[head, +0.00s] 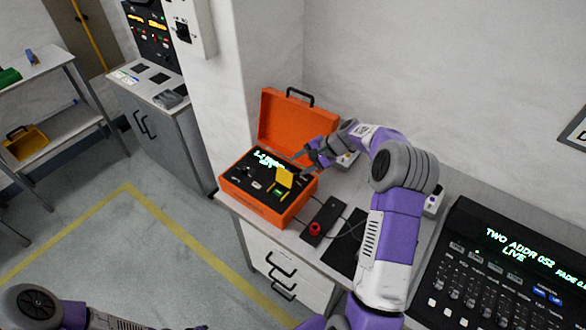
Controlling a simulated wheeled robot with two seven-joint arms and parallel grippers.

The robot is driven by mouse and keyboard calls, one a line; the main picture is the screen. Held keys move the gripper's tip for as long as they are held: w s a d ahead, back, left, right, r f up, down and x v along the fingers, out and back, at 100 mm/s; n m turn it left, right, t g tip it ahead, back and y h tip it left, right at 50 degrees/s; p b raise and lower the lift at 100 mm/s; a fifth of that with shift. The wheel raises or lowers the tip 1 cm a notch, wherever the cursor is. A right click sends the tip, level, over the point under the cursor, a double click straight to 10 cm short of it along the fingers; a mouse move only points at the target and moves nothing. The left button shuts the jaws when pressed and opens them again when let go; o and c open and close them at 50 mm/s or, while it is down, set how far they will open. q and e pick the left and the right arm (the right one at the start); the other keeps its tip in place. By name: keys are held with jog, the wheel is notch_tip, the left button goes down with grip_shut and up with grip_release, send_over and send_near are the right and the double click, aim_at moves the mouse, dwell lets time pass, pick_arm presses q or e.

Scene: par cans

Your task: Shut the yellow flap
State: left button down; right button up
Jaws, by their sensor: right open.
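The yellow flap (285,176) stands raised on the black panel (262,184) inside the orange case (255,205). A small green-lit part shows just below the flap. The orange lid (290,121) of the case is open and leans back toward the wall. My right gripper (302,163) is open, over the case's right side, just to the right of and slightly behind the flap. Its fingers point left toward the flap; I cannot tell whether they touch it. My left arm shows at the lower left, but its gripper is out of view.
A black box with a red button (315,229) and a cable lie right of the case on the counter. A lit black console (510,275) fills the lower right. The wall rises close behind the case. The open floor (150,265) is clear at left.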

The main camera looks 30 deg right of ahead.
aim_at(290, 170)
jog(key=shift+x, duration=2.2)
grip_shut()
